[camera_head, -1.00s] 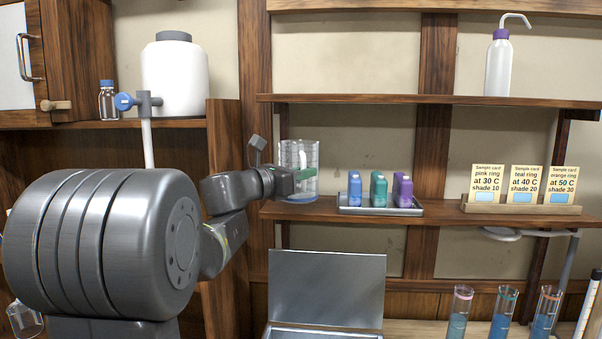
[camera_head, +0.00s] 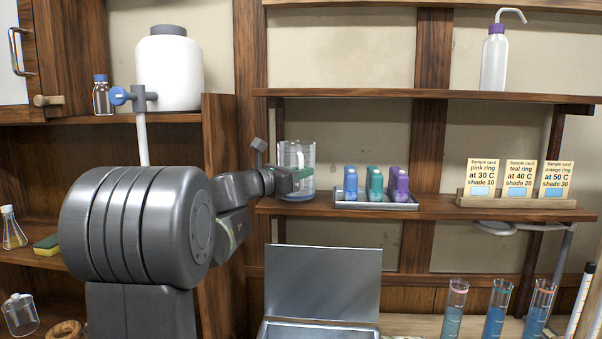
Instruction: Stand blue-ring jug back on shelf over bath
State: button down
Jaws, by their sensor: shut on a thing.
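The blue-ring jug (camera_head: 303,158) is a clear glass vessel with a blue band at its base. It is upright at the left end of the middle shelf (camera_head: 430,209), above the open metal bath (camera_head: 322,290). Its base is at shelf level; I cannot tell whether it touches the board. My gripper (camera_head: 297,176) reaches in from the left and is shut on the jug. The finger on the far side is partly hidden by the jug and the near parts of my arm.
A tray (camera_head: 375,206) of blue, teal and purple bottles stands just right of the jug. Sample cards (camera_head: 482,175) stand further right. The upper shelf (camera_head: 400,94) runs above the jug. Ringed cylinders (camera_head: 495,307) stand at the lower right. A wooden side panel (camera_head: 221,130) is at the left.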

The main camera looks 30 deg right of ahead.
jog(key=shift+f+b, duration=0.35)
jog(key=shift+c, duration=1)
grip_release()
jog(key=shift+a, duration=0.35)
jog(key=shift+s+a, duration=0.2)
jog(key=shift+a, duration=0.6)
jog(key=shift+a, duration=0.35)
jog(key=shift+s+a+b, duration=0.1)
jog(key=shift+a+b, duration=0.2)
jog(key=shift+a, duration=0.1)
jog(key=shift+a, duration=0.3)
jog(key=shift+s+a+f, duration=0.1)
jog(key=shift+a, duration=0.2)
